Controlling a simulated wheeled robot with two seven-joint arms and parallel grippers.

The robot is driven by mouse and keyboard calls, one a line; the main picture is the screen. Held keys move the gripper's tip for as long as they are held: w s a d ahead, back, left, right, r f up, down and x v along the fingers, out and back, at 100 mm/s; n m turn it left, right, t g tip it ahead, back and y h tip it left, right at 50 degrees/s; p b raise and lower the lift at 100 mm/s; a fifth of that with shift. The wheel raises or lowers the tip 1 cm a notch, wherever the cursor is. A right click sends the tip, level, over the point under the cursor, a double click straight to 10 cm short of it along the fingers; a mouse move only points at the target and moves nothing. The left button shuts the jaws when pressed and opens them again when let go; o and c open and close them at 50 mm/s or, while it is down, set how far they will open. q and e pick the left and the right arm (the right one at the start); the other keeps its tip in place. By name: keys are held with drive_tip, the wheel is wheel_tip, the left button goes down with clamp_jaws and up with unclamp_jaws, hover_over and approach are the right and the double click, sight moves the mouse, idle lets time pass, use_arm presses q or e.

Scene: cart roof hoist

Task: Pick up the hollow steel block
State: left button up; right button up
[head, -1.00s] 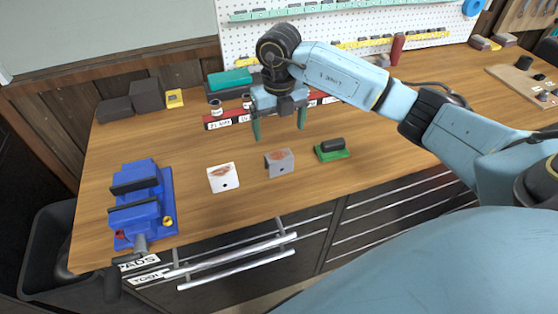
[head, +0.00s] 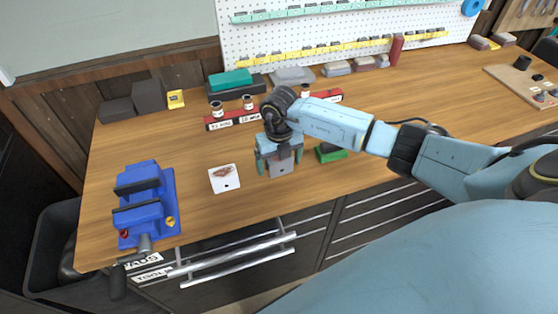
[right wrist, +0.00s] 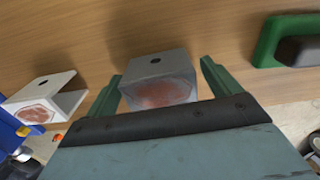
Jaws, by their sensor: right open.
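The hollow steel block (head: 281,167) is grey with a reddish patch and a small dark hole; it stands on the wooden bench. In the right wrist view the block (right wrist: 157,72) sits between the two green fingers, with a gap on each side. My right gripper (head: 278,168) is open around the block, its fingers pointing down; it also shows in the right wrist view (right wrist: 160,82). The gripper hides the block's upper part in the head view. My left gripper is not in view.
A white bent piece with a similar patch (head: 225,178) lies left of the block. A green-based block with a dark top (head: 331,153) is close on the right. A blue vise (head: 146,200) stands at the left. Red labelled racks (head: 235,121) are behind.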

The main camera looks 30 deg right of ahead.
drive_tip(key=c, duration=1.2)
drive_tip(key=shift+c, duration=0.3)
drive_tip(key=shift+r, duration=0.15)
